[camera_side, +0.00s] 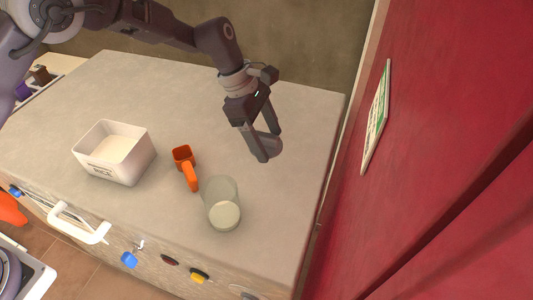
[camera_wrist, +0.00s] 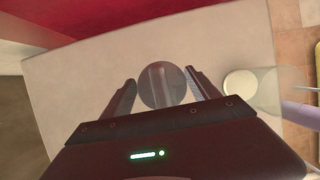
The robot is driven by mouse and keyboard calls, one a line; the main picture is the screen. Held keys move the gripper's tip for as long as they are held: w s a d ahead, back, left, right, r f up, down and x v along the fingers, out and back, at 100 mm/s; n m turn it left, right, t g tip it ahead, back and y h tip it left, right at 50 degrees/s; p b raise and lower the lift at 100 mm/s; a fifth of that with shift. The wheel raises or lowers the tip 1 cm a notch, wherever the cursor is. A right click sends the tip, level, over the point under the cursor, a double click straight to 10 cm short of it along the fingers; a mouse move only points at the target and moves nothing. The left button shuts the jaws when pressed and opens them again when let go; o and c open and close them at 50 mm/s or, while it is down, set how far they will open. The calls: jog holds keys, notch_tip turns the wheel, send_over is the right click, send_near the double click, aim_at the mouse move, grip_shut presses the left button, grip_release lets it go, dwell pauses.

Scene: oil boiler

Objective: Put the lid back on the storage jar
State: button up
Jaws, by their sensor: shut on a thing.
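The storage jar (camera_side: 222,197) is a clear, greenish glass cylinder near the counter's front edge. A pale round area shows at its lower end; I cannot tell if it is contents or the base. No lid is on it. The jar also shows at the right in the wrist view (camera_wrist: 268,84). The lid (camera_side: 270,146) is a grey disc with a raised bar across it; it shows between the fingers in the wrist view (camera_wrist: 150,95). My gripper (camera_side: 267,146) is shut on the lid, above the counter, behind and right of the jar. The fingers partly hide the lid in the side view.
On the counter (camera_side: 285,208), an orange scoop (camera_side: 189,173) lies left of the jar. A white container (camera_side: 115,168) marked RICE, holding white contents, stands farther left. A red wall (camera_side: 440,120) with a sign (camera_side: 377,115) rises at the right. The counter behind the jar is clear.

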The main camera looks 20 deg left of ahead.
jog(key=s+r, duration=0.1)
jog(key=r, duration=0.1)
jog(key=s+r, duration=0.2)
jog(key=r, duration=0.1)
jog(key=shift+s+a+r, duration=0.25)
jog(key=shift+s+r, duration=0.05)
jog(key=shift+r, duration=0.05)
jog(key=s+a+r, duration=0.2)
jog(key=s, duration=0.4)
jog(key=s+a+r, duration=0.1)
jog(key=s+r, duration=0.2)
jog(key=s, duration=0.3)
jog(key=shift+s+f, duration=0.1)
jog(key=shift+f, duration=3.25)
jog(key=shift+a+f, duration=0.1)
jog(key=shift+f, duration=0.05)
jog(key=o, duration=1.4)
jog(key=shift+o, duration=0.6)
notch_tip(320, 180, up, 7)
